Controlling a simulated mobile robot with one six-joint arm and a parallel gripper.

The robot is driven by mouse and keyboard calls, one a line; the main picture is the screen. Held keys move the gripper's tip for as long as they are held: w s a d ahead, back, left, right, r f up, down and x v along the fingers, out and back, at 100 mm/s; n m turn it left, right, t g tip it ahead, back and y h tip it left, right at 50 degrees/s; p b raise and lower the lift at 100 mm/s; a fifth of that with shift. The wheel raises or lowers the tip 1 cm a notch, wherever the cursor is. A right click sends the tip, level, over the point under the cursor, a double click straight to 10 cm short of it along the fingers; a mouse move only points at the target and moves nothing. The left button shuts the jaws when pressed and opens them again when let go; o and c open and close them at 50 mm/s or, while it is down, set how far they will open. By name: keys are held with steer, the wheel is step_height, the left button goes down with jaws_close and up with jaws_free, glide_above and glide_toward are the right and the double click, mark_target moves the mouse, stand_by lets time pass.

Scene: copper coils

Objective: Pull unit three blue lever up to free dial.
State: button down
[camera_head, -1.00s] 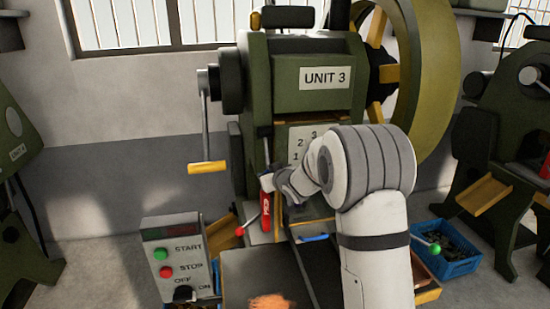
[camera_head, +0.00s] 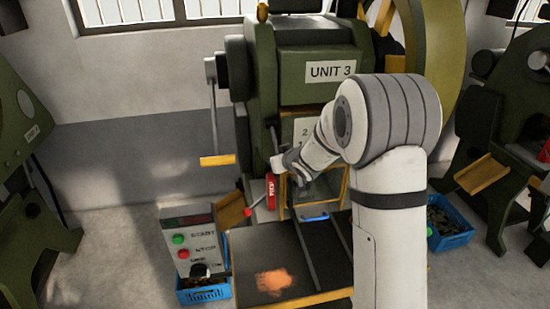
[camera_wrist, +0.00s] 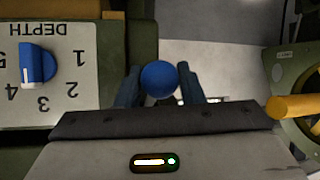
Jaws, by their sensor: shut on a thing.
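The blue lever's round knob (camera_wrist: 159,77) sits between the two dark fingers of my gripper (camera_wrist: 160,98) in the wrist view. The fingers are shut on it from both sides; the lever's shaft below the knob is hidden. The dial (camera_wrist: 38,63) is a blue knob on a pale plate marked DEPTH, upside down at the left of the wrist view, beside my gripper. In the head view, unit three (camera_head: 290,60) is the green press labelled UNIT 3. My arm crosses in front of it and covers most of its dial plate; the blue lever is not discernible there.
A red part (camera_head: 270,192) stands just below my wrist. A yellow-handled crank (camera_head: 217,160) hangs at the press's left. The control box (camera_head: 193,243) stands at front left, and a blue crate (camera_head: 449,222) lies right of my arm.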

steer(key=shift+s+r, duration=0.1)
steer(key=shift+r, duration=0.7)
steer(key=c, duration=1.3)
jaws_free()
steer(key=shift+s, duration=0.1)
steer(key=v, duration=0.7)
steer(key=shift+s, duration=0.3)
steer(key=shift+d+r, duration=0.15)
steer(key=shift+d, duration=0.05)
